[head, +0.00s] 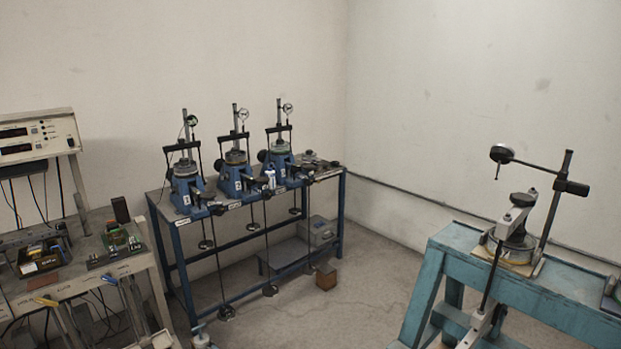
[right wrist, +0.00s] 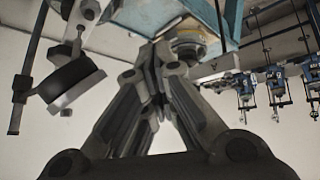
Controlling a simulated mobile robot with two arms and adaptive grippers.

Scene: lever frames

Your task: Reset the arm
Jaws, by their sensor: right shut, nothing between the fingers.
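A lever frame with a grey arm (head: 513,218) over a round dark cell (head: 516,243) stands on the teal bench (head: 455,240) at the right of the head view. A dark rod hangs from the arm past the bench's front edge. An upright post (head: 552,215) beside it carries a dial gauge (head: 502,153). My right gripper (right wrist: 154,52) is shut and empty in the right wrist view, which looks upside down. The teal bench (right wrist: 165,14) is beyond its fingertips; I cannot tell whether they touch anything. My left gripper is not in view.
Several blue lever frames (head: 236,180) stand on a dark table (head: 172,212) at the back, with weights hanging below. A bench with electronics (head: 35,135) is at the left. A small brown box (head: 326,277) is on the floor.

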